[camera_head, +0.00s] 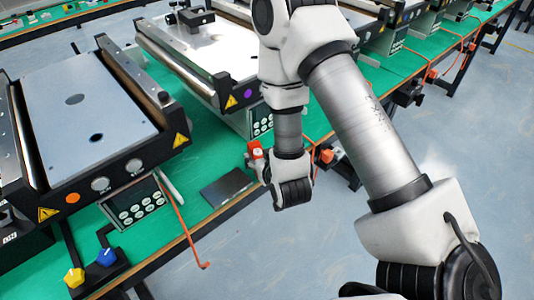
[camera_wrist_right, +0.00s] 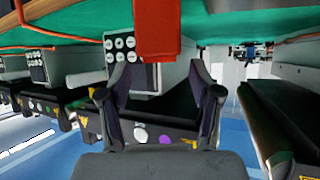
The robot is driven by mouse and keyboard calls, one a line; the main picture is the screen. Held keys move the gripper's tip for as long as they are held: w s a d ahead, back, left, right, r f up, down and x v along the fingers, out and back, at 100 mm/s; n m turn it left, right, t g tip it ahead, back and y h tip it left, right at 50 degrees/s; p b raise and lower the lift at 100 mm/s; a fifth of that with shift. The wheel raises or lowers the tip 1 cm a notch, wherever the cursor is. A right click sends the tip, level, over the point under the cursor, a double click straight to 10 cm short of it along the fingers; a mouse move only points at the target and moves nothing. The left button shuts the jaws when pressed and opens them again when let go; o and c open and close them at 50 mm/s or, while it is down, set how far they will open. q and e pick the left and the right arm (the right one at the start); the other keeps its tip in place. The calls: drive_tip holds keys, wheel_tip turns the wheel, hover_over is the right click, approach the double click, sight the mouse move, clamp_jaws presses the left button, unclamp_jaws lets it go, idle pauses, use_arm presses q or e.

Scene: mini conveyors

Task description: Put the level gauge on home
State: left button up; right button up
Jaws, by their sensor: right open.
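A small red-orange block with a pale patch (camera_head: 255,149), which looks like the level gauge, shows just left of my right wrist in the head view. In the right wrist view, a red block (camera_wrist_right: 157,28) stands at top centre, in line with the gap between the fingers. My right gripper (camera_wrist_right: 157,78) is open, its fingers on either side of an empty gap. In the head view my wrist hides most of that gripper. A dark flat plate (camera_head: 227,187) lies on the green bench left of the wrist; I cannot tell whether it is home. My left gripper is out of view.
Mini conveyors with light plates stand on the green bench, one at left (camera_head: 82,105) and one behind (camera_head: 205,50). A button panel (camera_head: 135,203), an orange cable (camera_head: 185,225), and yellow (camera_head: 74,277) and blue (camera_head: 107,257) knobs lie near the front edge. Open floor lies right.

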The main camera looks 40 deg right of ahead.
drive_tip(key=r+p+v, duration=0.1)
drive_tip(key=p+v, duration=0.5)
drive_tip(key=p, duration=0.3)
drive_tip(key=s+a+f+n+g+y, duration=0.1)
drive_tip(key=s+a+f+g+y, duration=0.1)
drive_tip(key=s+f+g, duration=0.4)
drive_tip(key=s+a+f+n+g+y, duration=0.2)
drive_tip(key=s+f+g, duration=0.3)
drive_tip(key=s+f, duration=0.4)
drive_tip(key=s+a, duration=0.1)
drive_tip(key=s, duration=0.3)
drive_tip(key=shift+a+g, duration=0.4)
